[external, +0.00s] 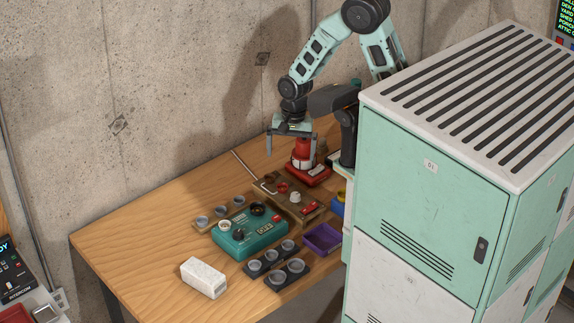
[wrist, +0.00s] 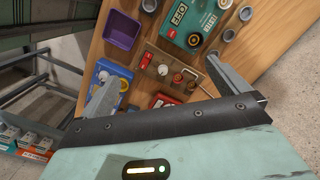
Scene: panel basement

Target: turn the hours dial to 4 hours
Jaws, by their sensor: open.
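The teal box (external: 243,240) stands on the wooden table, with a black round knob (external: 257,209), a second small dial (external: 239,233) and a small display on its top. I cannot read the dial markings, nor tell which one is the hours dial. In the wrist view the teal box (wrist: 183,35) is at the top, partly cut off by the picture's edge. My gripper (external: 290,152) is open and empty, high over the back part of the table, behind and to the right of the teal box. Its spread fingers (wrist: 160,74) show in the wrist view, touching nothing.
A brown board (external: 290,203) with red and white controls lies between my gripper and the teal box. A red device (external: 303,162) stands near my gripper. Grey cups, a purple tray (external: 322,239) and a white block (external: 203,278) surround the box. A tall cabinet (external: 425,180) blocks the right.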

